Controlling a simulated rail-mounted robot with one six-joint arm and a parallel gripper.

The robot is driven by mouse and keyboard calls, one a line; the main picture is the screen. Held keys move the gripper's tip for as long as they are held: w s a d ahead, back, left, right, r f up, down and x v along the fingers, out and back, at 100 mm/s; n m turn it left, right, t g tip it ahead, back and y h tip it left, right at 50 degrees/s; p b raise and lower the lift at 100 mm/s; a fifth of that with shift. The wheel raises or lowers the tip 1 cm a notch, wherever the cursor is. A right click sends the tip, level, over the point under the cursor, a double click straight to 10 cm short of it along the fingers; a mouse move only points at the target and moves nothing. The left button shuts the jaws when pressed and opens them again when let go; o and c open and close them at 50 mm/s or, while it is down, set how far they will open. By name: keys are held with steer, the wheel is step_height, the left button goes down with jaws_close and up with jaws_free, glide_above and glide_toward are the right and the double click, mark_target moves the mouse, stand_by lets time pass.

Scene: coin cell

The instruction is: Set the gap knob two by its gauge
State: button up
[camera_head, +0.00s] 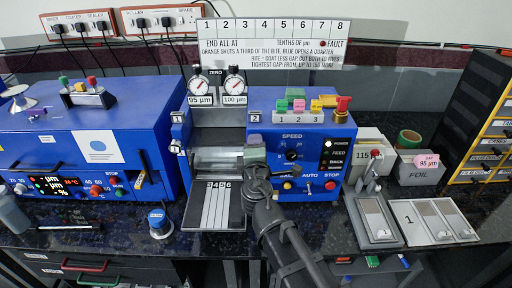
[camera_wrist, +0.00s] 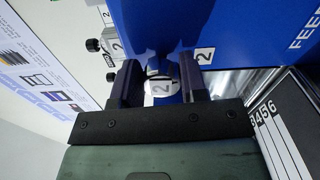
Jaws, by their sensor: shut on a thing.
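Two round dial gauges stand above the rollers, the left gauge (camera_head: 201,86) over a "95 µm" label and the right gauge (camera_head: 233,82) over a "100 µm" label. Their needles are too small to read exactly.
A speed panel (camera_head: 297,155) with buttons is right of my gripper. A blue-topped round item (camera_head: 158,222) stands front left.

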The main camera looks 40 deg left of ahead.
steer(key=shift+m, duration=0.6)
steer(key=o, duration=0.9)
